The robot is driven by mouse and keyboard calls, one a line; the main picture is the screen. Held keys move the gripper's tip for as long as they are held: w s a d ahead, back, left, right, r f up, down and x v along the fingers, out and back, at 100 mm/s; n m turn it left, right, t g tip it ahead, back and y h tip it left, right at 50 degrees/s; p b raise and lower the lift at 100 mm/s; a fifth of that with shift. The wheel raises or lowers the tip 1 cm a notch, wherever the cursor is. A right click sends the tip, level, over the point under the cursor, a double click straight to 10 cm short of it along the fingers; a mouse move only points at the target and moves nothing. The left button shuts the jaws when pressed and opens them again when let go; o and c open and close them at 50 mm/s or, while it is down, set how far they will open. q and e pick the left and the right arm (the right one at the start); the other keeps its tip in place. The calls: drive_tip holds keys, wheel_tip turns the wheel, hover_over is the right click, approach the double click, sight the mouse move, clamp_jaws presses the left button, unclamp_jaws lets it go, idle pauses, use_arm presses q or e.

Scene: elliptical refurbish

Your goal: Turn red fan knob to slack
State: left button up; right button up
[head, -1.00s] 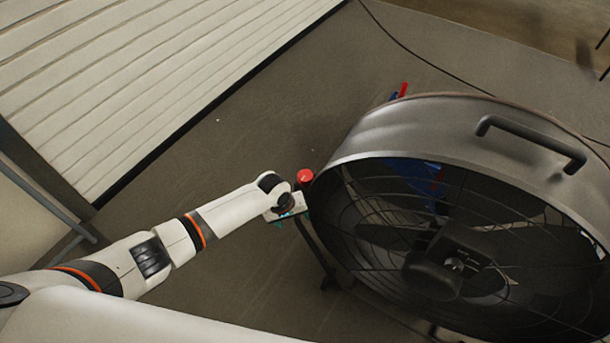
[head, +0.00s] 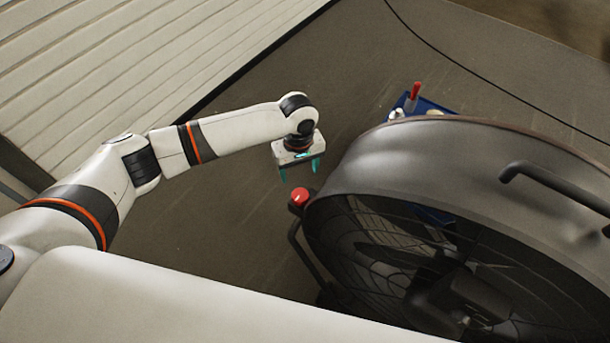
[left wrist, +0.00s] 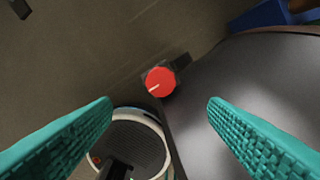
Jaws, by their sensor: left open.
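The red fan knob (head: 300,196) sits on a dark mount at the left edge of the big drum fan (head: 420,170). In the left wrist view the round knob (left wrist: 160,81) shows a pale pointer line towards its lower left. My left gripper (head: 300,172) is open and empty, just above the knob in the head view and apart from it. Its teal fingers (left wrist: 160,135) are spread wide in the wrist view, with the knob ahead, between and beyond the tips. My right gripper is not in view.
A black handle (head: 550,185) stands out from the fan's drum. A blue tray (head: 432,104) with a red-handled tool lies behind the fan. A dark cable (head: 450,57) crosses the floor. A slatted pale wall (head: 130,50) is at upper left. Floor left of the fan is open.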

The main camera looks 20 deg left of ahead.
use_arm(q)
hover_over(300, 195)
wheel_tip(300, 195, down, 6)
drive_tip(key=shift+b, duration=0.35)
wheel_tip(300, 195, down, 4)
drive_tip(key=shift+f+b, duration=0.2)
drive_tip(key=shift+b, duration=0.1)
drive_tip(key=shift+f, duration=0.75)
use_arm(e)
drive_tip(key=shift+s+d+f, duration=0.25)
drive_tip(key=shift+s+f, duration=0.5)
